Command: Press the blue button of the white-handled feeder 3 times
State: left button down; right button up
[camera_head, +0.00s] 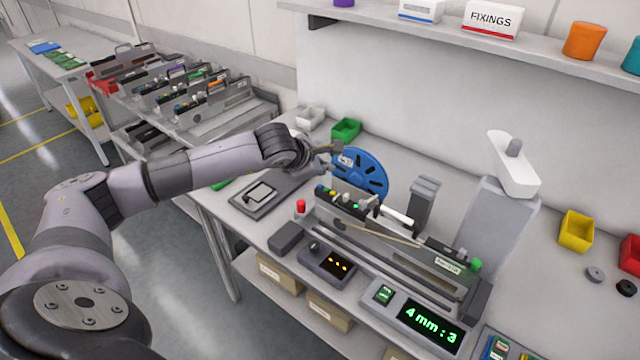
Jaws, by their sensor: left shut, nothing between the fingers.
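The white-handled feeder (436,263) lies on the workbench, its white handle (397,216) near its middle. A blue button (320,189) shows at its left end, beside yellow and green ones. A blue reel (360,172) stands behind that end. My left gripper (333,158) is shut and empty, raised above and behind the button end, in front of the reel's upper left part. It looks apart from the button. My right gripper is out of view.
A display (431,324) in front of the feeder reads "4 mm : 3". A red-topped post (301,208) stands near the feeder's left end. A trolley of other feeders (205,120) is at the back left.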

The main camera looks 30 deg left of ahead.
aim_at(322, 189)
pick_arm(q)
notch_tip(322, 189, up, 3)
jog(key=shift+p, duration=0.4)
dwell(0.5)
